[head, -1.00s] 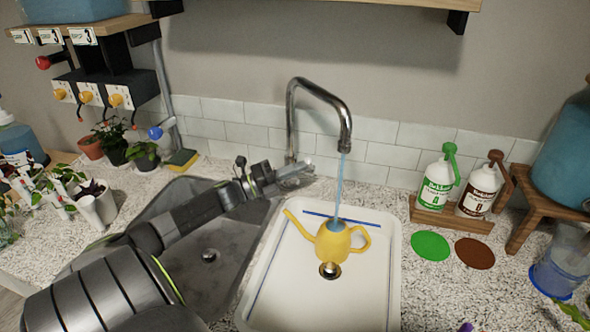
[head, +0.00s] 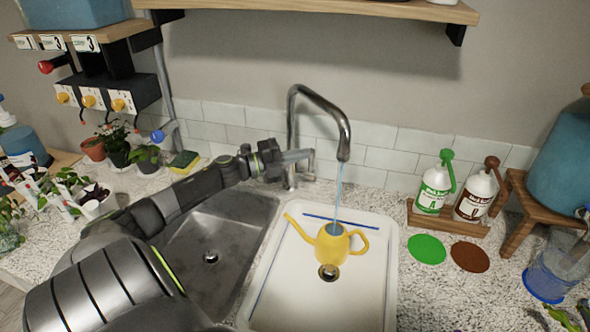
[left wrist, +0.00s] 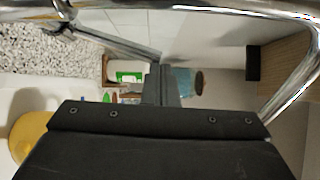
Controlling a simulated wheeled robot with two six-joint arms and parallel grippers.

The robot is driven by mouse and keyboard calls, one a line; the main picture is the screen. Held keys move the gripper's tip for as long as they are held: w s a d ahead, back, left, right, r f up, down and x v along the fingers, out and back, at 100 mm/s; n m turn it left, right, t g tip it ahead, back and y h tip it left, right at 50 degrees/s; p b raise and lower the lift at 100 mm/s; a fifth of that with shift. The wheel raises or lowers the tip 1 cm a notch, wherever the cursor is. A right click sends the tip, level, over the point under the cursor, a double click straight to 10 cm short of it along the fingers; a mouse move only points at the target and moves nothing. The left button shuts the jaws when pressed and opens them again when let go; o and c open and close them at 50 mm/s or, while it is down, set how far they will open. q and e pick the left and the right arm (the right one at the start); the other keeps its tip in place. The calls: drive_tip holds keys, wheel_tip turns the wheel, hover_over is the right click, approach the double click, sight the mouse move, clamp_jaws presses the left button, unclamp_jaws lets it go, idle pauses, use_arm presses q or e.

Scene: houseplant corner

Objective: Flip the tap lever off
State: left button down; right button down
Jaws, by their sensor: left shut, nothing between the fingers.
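The chrome tap (head: 291,130) stands behind the two basins, and its spout arches over the right one. A thin stream of water (head: 338,190) runs from it into a yellow watering can (head: 331,245). My left gripper (head: 303,156) is shut and empty, in front of the tap post near its base. In the left wrist view the shut fingers (left wrist: 160,85) point past a slanting grey metal bar (left wrist: 115,40), which seems to be the tap lever. Contact with it cannot be told. In the head view the lever is mostly hidden around the gripper. My right gripper is not in view.
A white basin (head: 382,290) holds the can; a grey basin (head: 190,265) lies to its left, under my left arm. Potted plants (head: 144,157) and a sponge (head: 184,161) are at left. A shelf (head: 400,9) hangs above.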

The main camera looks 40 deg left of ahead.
use_arm(q)
drive_tip(key=w, duration=0.1)
drive_tip(key=w+a+r, duration=0.1)
drive_tip(key=w+b, duration=0.1)
drive_tip(key=shift+a+r+n, duration=0.2)
drive_tip(key=shift+a+n, duration=0.1)
drive_tip(key=shift+a, duration=0.05)
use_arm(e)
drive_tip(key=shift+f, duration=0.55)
use_arm(q)
drive_tip(key=shift+y, duration=0.3)
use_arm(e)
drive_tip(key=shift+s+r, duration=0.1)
